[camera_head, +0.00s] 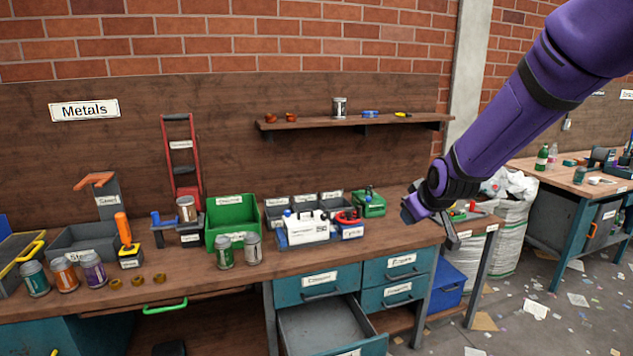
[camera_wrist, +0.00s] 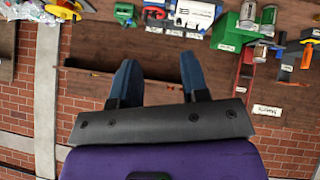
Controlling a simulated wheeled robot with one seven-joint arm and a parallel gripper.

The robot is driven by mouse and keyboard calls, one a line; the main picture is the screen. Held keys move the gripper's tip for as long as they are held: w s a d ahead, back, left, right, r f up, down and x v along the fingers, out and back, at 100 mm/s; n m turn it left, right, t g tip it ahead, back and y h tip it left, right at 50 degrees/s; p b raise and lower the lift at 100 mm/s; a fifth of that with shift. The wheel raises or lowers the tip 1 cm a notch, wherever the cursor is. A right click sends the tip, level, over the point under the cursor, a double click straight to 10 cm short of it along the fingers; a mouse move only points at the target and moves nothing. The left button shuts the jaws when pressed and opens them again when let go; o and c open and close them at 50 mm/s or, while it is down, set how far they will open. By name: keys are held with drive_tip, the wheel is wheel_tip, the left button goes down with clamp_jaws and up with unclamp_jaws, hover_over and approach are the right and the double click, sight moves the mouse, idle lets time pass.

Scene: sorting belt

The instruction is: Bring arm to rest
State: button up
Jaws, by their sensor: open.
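My purple arm reaches in from the upper right in the head view. My gripper (camera_head: 428,222) hangs in front of the right end of the metals workbench (camera_head: 330,262), near a green box (camera_head: 369,203). In the wrist view my gripper (camera_wrist: 158,85) shows two blue fingers spread apart with nothing between them. Behind the fingers is the brown back panel (camera_wrist: 95,48), seen upside down. In the head view the fingertips are small and partly hidden by the wrist.
The bench holds a green bin (camera_head: 231,220), a white case (camera_head: 307,229) and several cans. A drawer (camera_head: 330,325) below stands open. A shelf (camera_head: 355,122) is above. White sacks (camera_head: 510,235) stand at right, with littered floor (camera_head: 535,320) in front.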

drive_tip(key=s+d+r+m+g, duration=0.1)
drive_tip(key=s+d+r+m, duration=0.1)
drive_tip(key=s+r, duration=0.55)
drive_tip(key=s+d+r+m+g, duration=0.1)
drive_tip(key=s+d+r, duration=0.25)
drive_tip(key=s, duration=0.75)
drive_tip(key=s+d+m, duration=0.1)
drive_tip(key=s, duration=0.8)
drive_tip(key=s+r+m+g+h, duration=0.1)
drive_tip(key=s+m, duration=0.1)
drive_tip(key=s, duration=0.6)
drive_tip(key=shift+s+d+r+g, duration=0.3)
drive_tip(key=shift+s+d, duration=0.05)
drive_tip(key=shift+d, duration=0.05)
